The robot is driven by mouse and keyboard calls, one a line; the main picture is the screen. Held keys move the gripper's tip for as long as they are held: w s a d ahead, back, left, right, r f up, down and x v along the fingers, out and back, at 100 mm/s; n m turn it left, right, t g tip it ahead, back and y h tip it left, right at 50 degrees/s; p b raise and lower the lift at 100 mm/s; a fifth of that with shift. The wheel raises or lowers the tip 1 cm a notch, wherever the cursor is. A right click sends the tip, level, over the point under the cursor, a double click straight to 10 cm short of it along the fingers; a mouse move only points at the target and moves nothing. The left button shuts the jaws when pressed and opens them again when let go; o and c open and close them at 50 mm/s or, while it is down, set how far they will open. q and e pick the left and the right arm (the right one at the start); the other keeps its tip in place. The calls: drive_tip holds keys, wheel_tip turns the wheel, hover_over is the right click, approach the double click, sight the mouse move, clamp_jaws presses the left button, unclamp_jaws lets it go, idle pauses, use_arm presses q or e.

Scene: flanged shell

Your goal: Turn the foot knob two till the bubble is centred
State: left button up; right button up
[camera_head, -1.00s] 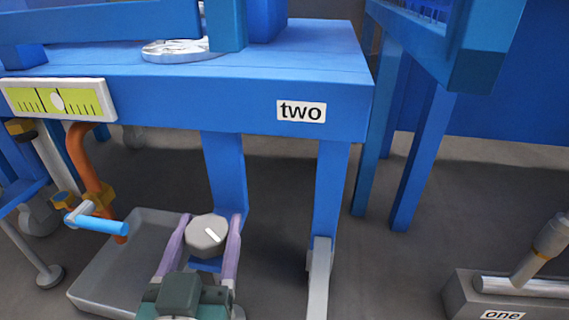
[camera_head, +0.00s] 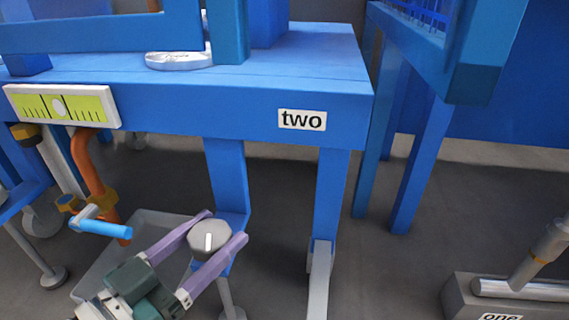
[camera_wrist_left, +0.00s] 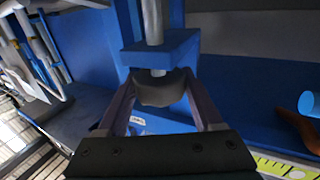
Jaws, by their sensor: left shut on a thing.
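The foot knob (camera_head: 208,238) is a grey faceted knob with a white mark, under the blue table (camera_head: 200,105) beside the sign "two" (camera_head: 302,120). Its white mark points nearly straight up in the head view. My left gripper (camera_head: 226,226) reaches in from the lower left, its purple fingers shut on the knob from both sides. The wrist view also shows the knob (camera_wrist_left: 160,89) between the fingers. The level (camera_head: 60,106), a yellow-green vial in a white frame, is on the table's front edge. Its pale bubble (camera_head: 58,107) appears near the middle. My right gripper is not in view.
An orange pipe with a blue-handled valve (camera_head: 100,225) stands left of the knob. A grey tray (camera_head: 150,225) lies on the floor behind my gripper. A grey block labelled "one" (camera_head: 500,300) is at the lower right. Open floor lies between.

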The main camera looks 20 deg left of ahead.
use_arm(q)
drive_tip(key=shift+f+m+h, duration=0.1)
drive_tip(key=shift+m+h, duration=0.4)
drive_tip(key=shift+h, duration=0.2)
drive_tip(key=o, duration=1.4)
drive_tip(key=shift+c, duration=0.2)
drive_tip(key=shift+s, duration=0.15)
drive_tip(key=shift+s+a, duration=0.15)
drive_tip(key=shift+s, duration=0.2)
drive_tip(key=p+v, duration=0.3)
drive_tip(key=v, duration=0.6)
